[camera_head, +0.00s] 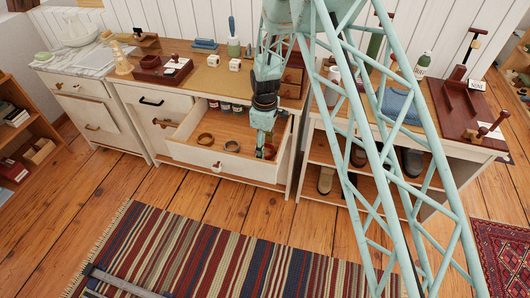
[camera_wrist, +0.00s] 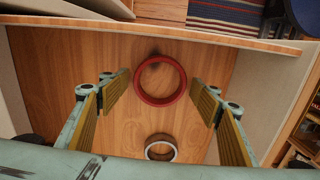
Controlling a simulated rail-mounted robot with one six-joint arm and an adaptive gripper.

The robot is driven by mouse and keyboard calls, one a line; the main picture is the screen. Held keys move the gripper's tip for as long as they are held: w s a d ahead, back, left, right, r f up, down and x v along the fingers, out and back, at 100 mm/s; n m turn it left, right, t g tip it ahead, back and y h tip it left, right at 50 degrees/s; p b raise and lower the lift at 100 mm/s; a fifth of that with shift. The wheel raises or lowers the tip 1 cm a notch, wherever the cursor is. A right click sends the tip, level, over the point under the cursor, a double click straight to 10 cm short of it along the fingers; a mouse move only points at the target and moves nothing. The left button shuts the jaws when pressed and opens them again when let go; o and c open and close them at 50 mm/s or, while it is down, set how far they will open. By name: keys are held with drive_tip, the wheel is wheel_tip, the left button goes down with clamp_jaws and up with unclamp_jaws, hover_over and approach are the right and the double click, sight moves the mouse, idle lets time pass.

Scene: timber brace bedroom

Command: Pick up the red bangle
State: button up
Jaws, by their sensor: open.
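The red bangle (camera_wrist: 138,88) lies on the wooden floor of an open drawer (camera_wrist: 215,70). In the wrist view my gripper (camera_wrist: 160,92) is open, with one finger on each side of the bangle and clear gaps to it. The fingers are empty. In the head view my gripper (camera_head: 262,146) reaches down into the right part of the drawer (camera_head: 190,156). The red bangle (camera_head: 269,151) shows there beside the fingers, partly hidden.
A dark bangle with a pale inside (camera_wrist: 161,148) lies in the drawer close to the gripper. The head view shows a brown bangle (camera_head: 206,139) at the drawer's left and several small jars (camera_head: 224,107) at its back. The drawer walls stand close around.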

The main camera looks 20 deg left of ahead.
idle(0.4)
drive_tip(key=c, duration=0.9)
drive_tip(key=shift+c, duration=0.2)
drive_tip(key=shift+r, duration=0.15)
wheel_tip(320, 180, up, 10)
drive_tip(key=p, duration=0.2)
drive_tip(key=shift+d, duration=0.1)
idle(0.4)
